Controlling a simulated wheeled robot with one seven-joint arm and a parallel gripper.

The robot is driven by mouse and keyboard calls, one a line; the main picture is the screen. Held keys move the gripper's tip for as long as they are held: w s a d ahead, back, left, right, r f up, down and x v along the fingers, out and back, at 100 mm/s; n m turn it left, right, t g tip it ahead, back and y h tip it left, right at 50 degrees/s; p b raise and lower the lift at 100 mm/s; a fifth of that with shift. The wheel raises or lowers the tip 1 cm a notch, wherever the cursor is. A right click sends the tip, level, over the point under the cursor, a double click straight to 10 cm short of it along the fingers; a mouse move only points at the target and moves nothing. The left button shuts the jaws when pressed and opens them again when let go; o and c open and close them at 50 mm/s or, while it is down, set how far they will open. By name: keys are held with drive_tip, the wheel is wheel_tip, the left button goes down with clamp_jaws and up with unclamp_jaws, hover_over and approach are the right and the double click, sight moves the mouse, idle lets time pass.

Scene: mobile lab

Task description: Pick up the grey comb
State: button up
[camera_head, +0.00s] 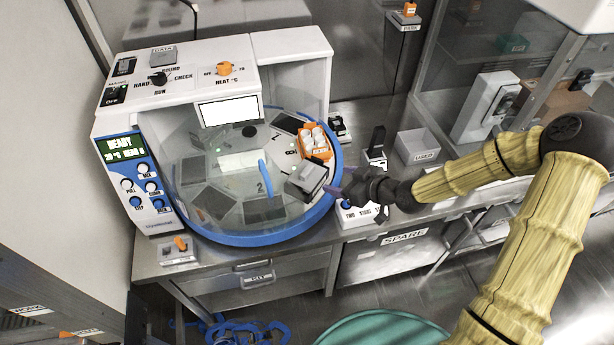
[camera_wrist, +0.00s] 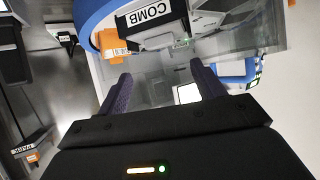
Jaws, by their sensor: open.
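A grey block-like piece (camera_head: 306,180) sits at the right side of the round machine's deck, near its blue rim; I take it for the grey comb. In the wrist view a white label reading COMB (camera_wrist: 148,18) is at the top, with a grey and dark body (camera_wrist: 163,40) just below it. My gripper (camera_head: 341,189) is just right of the grey piece, over the blue rim. In the wrist view my gripper (camera_wrist: 162,82) has its two purple fingers wide apart with nothing held between them. The comb's teeth cannot be made out.
The machine's blue rim (camera_head: 250,239) curves below the gripper, and its clear cover (camera_head: 205,165) spans the deck. An orange rack with white pieces (camera_head: 315,143) stands close behind the grey piece. A white button box (camera_head: 357,216) is below my gripper. A white bin (camera_head: 418,146) stands farther right.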

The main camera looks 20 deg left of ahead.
drive_tip(key=p, duration=0.2)
approach(310, 172)
drive_tip(key=x, duration=0.3)
drive_tip(key=shift+w+a+f, duration=0.1)
drive_tip(key=shift+a+f, duration=0.15)
drive_tip(key=shift+f, duration=0.05)
drive_tip(key=shift+w+a, duration=0.15)
drive_tip(key=shift+a, duration=0.2)
drive_tip(key=shift+p+x, duration=1.25)
drive_tip(key=shift+x, duration=1.05)
drive_tip(key=shift+d+f, duration=0.1)
drive_tip(key=c, duration=0.8)
